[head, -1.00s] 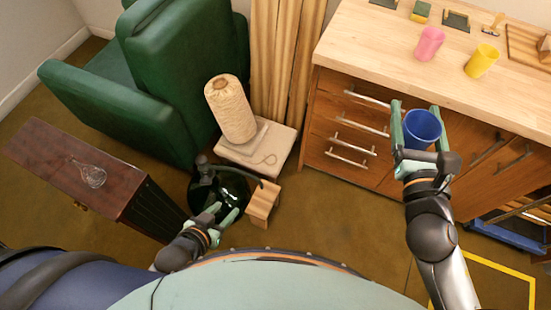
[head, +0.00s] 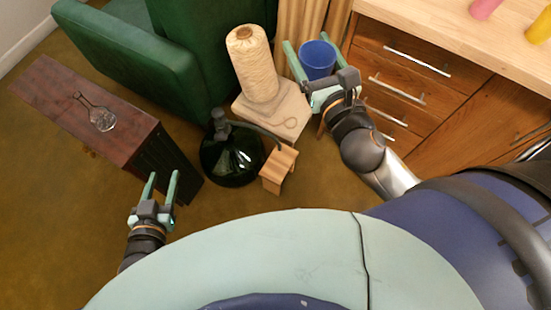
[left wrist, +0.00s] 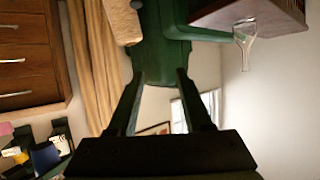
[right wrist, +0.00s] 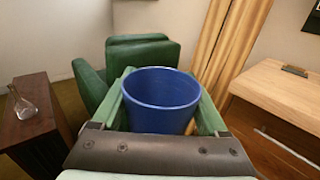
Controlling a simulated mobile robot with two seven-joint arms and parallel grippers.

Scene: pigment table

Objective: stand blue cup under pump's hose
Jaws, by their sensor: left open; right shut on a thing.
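The blue cup (head: 318,60) is held upright between the fingers of my right gripper (head: 306,62), which is shut on it, right of the twine spool and in front of the curtain. It also fills the middle of the right wrist view (right wrist: 160,98). The pump (head: 230,152) is a dark green glass vessel with a black top on the floor. Its dark hose (head: 258,131) runs right and ends over a small wooden stand (head: 278,168). The cup is above and to the right of that stand. My left gripper (head: 163,186) is open and empty, left of the pump, beside the dark cabinet.
A twine spool (head: 255,68) stands on a pale block (head: 290,108) behind the pump. A dark wooden cabinet (head: 60,92) with a glass flask (head: 102,119) is at left. A green armchair (head: 130,55) is behind; the drawer counter (head: 420,75) is at right.

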